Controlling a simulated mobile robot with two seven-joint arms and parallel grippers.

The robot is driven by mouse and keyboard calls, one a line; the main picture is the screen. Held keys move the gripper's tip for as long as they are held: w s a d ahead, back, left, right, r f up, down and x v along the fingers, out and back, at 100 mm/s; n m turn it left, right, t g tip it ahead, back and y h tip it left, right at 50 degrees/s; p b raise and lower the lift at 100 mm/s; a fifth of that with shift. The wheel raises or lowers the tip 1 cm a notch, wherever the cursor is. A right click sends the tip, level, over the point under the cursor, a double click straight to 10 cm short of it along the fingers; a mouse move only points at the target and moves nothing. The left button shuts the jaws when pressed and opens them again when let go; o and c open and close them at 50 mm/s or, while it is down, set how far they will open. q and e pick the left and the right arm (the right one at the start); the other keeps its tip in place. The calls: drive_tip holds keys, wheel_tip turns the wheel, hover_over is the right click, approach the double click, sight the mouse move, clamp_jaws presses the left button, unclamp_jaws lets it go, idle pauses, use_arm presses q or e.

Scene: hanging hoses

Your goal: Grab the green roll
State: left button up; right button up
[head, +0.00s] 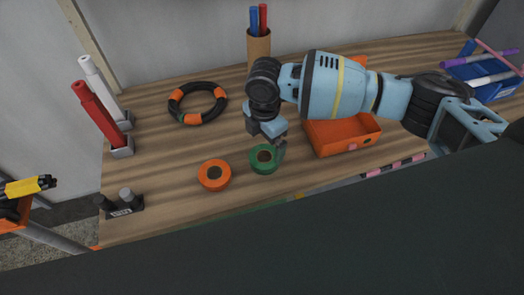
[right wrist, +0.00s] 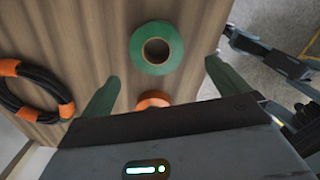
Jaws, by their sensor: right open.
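The green roll (head: 264,158) is a ring of tape lying flat on the wooden table, right of an orange roll (head: 215,175). In the right wrist view the green roll (right wrist: 157,47) shows whole, with its round hole facing the camera. My right gripper (head: 279,146) is over the table at the green roll's upper right edge in the head view. Its fingers (right wrist: 161,70) are spread wide with nothing between them, and the green roll lies beyond the tips. The orange roll (right wrist: 153,99) is partly hidden by the gripper body.
A black and orange hose ring (head: 198,103) lies behind the rolls. An orange tray (head: 345,137) stands close on the right, partly behind my arm. A brown cup with pens (head: 259,46) stands at the back. Red and white cylinders (head: 97,113) stand left.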

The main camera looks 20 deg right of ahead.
sight(264, 156)
drive_tip(key=shift+s+f, duration=0.1)
drive_tip(key=shift+f, duration=1.4)
drive_tip(key=f, duration=0.5)
drive_tip(key=shift+w+d, duration=0.1)
drive_tip(key=shift+w, duration=0.3)
use_arm(q)
drive_tip(key=shift+s+f, duration=0.25)
drive_tip(key=shift+s, duration=0.05)
use_arm(e)
drive_tip(key=shift+r, duration=0.1)
